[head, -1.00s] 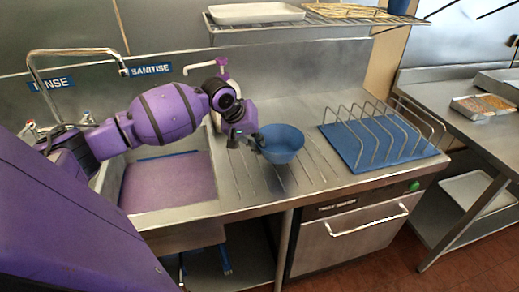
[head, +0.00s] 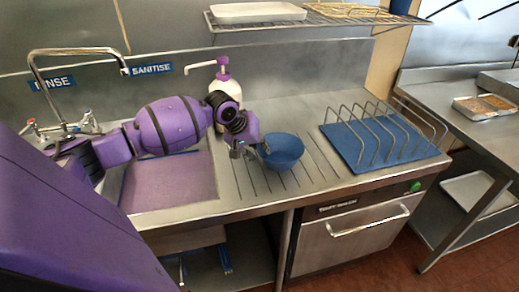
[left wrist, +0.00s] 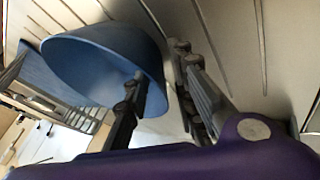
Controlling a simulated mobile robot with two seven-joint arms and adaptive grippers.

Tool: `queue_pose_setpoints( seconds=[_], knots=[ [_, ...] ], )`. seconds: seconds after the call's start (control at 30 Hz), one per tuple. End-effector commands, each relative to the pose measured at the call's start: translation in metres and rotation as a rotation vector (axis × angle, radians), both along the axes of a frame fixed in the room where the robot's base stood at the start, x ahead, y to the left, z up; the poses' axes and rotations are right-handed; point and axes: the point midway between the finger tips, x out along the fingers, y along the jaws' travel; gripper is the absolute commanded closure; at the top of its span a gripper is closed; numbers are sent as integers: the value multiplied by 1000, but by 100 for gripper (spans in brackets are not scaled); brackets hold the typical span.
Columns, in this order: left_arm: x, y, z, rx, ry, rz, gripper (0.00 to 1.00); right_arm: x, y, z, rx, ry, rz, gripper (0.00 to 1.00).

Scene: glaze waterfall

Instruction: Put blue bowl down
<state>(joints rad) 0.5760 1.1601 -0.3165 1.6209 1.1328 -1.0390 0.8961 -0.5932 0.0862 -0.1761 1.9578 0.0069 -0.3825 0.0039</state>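The blue bowl (head: 284,153) sits upright on the ridged steel drainboard (head: 262,186), between the sink and the dish rack. My left gripper (head: 250,150) is at the bowl's left side, low over the drainboard. In the left wrist view the bowl (left wrist: 95,55) fills the upper left. The left gripper's fingers (left wrist: 158,62) are spread there, one overlapping the bowl's opening and the other outside its wall, with a gap between them. The bowl's contact with the board is partly hidden. My right gripper is not in view.
A blue mat with a wire dish rack (head: 372,140) stands to the right. A purple-topped soap bottle (head: 222,75) is behind my left arm. The sink (head: 170,183) lies left. A shelf (head: 310,20) hangs above. The drainboard in front of the bowl is clear.

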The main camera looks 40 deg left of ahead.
Motion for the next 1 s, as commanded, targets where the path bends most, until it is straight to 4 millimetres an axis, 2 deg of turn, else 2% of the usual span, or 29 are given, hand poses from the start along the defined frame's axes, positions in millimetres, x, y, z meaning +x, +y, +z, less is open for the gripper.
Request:
queue_pose_setpoints(
  seconds=[0.17,0.27,0.5,0.7,0.8,1.0],
  knots=[
    [0,0,5,2,-1,-1,77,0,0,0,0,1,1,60],
    [-7,3,17,1,-2,0,77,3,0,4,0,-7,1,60],
    [-33,10,63,4,-5,0,77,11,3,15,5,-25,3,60],
    [-51,15,93,1,-2,1,77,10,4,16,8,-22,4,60],
    [-57,16,102,1,-2,0,77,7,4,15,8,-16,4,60],
    [-61,16,106,0,1,0,77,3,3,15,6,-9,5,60]
  ],
)
